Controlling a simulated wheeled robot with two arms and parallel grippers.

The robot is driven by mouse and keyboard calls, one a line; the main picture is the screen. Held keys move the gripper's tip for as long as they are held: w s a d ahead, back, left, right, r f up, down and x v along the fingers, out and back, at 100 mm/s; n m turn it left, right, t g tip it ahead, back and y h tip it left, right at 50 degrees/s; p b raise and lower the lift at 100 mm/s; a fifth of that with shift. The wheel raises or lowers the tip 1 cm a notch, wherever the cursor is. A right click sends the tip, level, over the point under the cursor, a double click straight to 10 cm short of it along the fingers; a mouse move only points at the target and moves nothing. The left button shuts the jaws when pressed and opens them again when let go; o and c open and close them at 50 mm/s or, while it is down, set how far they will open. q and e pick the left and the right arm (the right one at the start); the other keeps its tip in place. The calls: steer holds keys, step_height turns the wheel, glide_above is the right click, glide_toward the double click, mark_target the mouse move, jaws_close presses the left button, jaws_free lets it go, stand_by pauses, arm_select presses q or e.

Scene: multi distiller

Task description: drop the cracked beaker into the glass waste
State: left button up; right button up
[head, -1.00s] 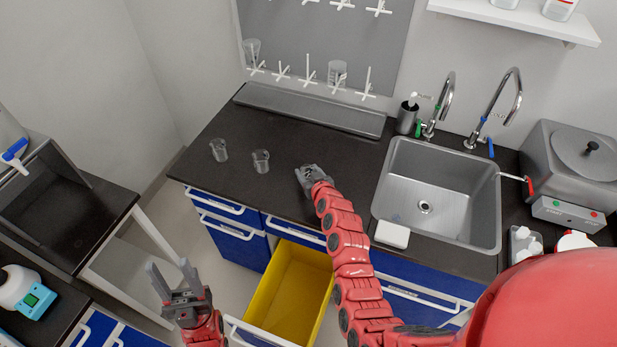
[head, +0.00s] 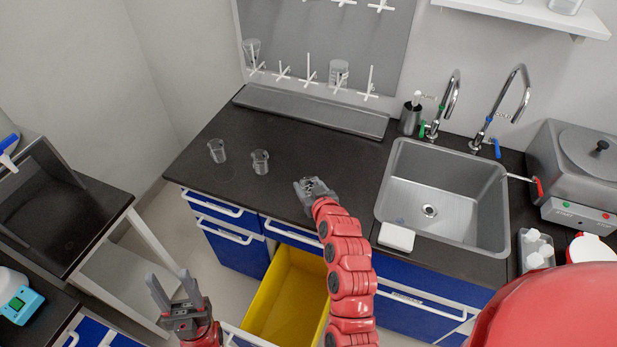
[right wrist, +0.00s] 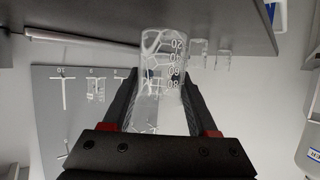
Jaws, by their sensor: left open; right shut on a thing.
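My right gripper (head: 308,186) is over the front part of the dark counter. In the right wrist view its fingers (right wrist: 160,100) are shut on a clear beaker (right wrist: 163,62) with white markings and crack-like lines. In the head view the held beaker is hard to make out. An open drawer with a yellow inside (head: 283,290) sits below the counter front, below my right gripper in the picture. No label on it is readable. My left gripper (head: 170,287) is open and empty, left of the yellow drawer.
Two clear beakers (head: 217,151) (head: 260,162) stand on the counter left of my right gripper. A sink (head: 440,195) with taps is to the right. A drying rack (head: 325,50) with hung glassware is on the back wall. A side bench (head: 100,205) stands at left.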

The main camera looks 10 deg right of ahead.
steer(key=s+a+b, duration=0.1)
steer(key=s, duration=0.6)
steer(key=shift+s+a+r+b, duration=0.25)
steer(key=shift+a+r+b, duration=0.1)
steer(key=shift+r+b, duration=0.05)
